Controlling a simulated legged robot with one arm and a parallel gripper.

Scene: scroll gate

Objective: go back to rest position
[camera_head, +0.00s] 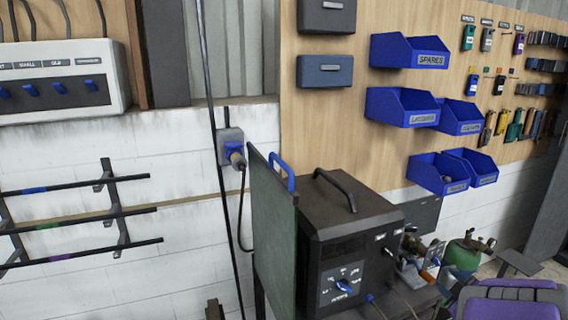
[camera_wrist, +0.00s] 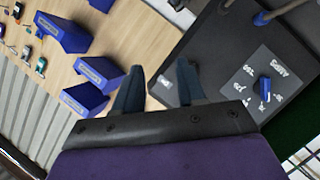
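My gripper (camera_wrist: 159,88) shows in the wrist view, with its two dark fingers spread apart and nothing between them. Beyond the fingers lies the pegboard wall (camera_wrist: 140,30) with blue bins, and the dark machine is at the right. In the head view, purple and dark parts at the lower right corner look like my arm. The gripper's fingers cannot be made out there. The black box-shaped machine (camera_head: 345,235) with a top handle and a blue dial stands at the centre of the head view. Its dial panel (camera_wrist: 262,85) is close to the gripper's right side in the wrist view.
Blue bins (camera_head: 405,107) hang on the wooden pegboard beside rows of small tools. A green panel (camera_head: 273,235) stands left of the machine. A socket with a plug (camera_head: 232,150) and cable is on the white wall. Black rails (camera_head: 80,220) stick out at the left. Fittings crowd the machine's right side.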

